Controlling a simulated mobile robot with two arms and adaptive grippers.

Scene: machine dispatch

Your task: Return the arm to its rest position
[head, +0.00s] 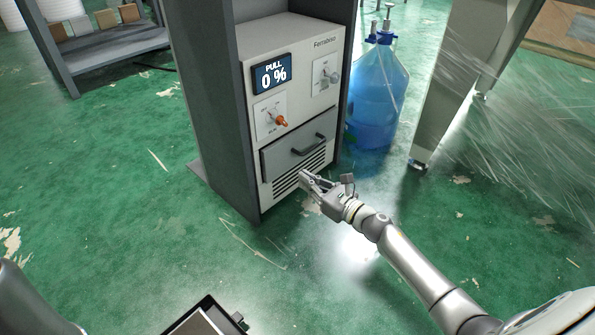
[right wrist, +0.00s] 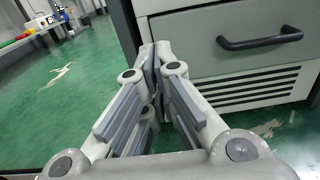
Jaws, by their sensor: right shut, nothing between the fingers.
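My right gripper (head: 312,184) is shut and empty in front of the lower part of a light grey machine (head: 303,50). In the right wrist view its fingers (right wrist: 157,55) meet at the tips. The machine's drawer (head: 285,155) has a dark bar handle (head: 308,145), which also shows in the right wrist view (right wrist: 260,39). The drawer looks closed, and my fingers are apart from the handle, below it. The display (head: 272,73) reads "PULL 0 %". My left gripper is not in view.
A dark upright frame (head: 212,100) encloses the machine. A blue water bottle (head: 378,95) stands on the floor to its right, near a metal leg (head: 440,90). A shelf with boxes (head: 110,62) is at the far left. The green floor (head: 130,210) in front is mostly clear.

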